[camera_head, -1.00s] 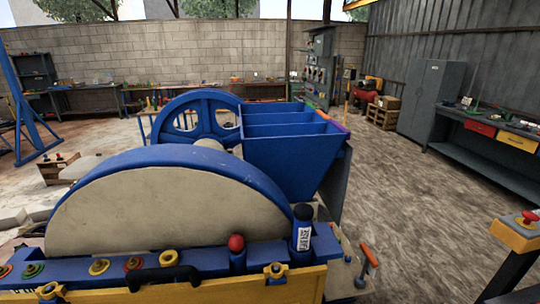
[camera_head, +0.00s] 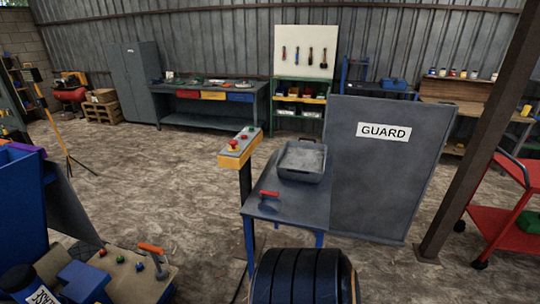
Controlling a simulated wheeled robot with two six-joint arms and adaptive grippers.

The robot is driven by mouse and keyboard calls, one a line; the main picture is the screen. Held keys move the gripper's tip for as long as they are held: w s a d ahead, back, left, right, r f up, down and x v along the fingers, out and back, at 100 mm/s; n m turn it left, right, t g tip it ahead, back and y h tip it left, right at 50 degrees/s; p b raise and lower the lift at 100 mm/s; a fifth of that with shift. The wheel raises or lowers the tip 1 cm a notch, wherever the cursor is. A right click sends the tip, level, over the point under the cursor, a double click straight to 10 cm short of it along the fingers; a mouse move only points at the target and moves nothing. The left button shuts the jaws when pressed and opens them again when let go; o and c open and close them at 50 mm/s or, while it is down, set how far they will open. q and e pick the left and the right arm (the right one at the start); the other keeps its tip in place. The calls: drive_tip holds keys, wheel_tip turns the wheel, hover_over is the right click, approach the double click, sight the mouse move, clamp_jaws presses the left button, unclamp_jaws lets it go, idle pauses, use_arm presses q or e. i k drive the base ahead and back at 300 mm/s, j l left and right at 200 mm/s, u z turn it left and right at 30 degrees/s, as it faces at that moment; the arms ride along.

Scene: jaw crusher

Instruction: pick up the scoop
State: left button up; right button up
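A small red-handled tool (camera_head: 268,201) lies on the grey top of a blue-legged table (camera_head: 300,212), near its left end. It looks like the scoop, with a dark bluish part below the red handle, but it is too small to be sure. A grey metal tray (camera_head: 302,161) stands behind it on the same table. Neither of my grippers is in view.
A tall grey panel marked GUARD (camera_head: 385,170) stands at the table's right side. A yellow button post (camera_head: 240,148) stands left of the table. A dark ribbed rounded thing (camera_head: 302,278) is in front. A brown post (camera_head: 485,130) and red cart (camera_head: 510,205) are right.

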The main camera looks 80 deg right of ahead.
sight(269, 201)
drive_tip(key=z, duration=2.4)
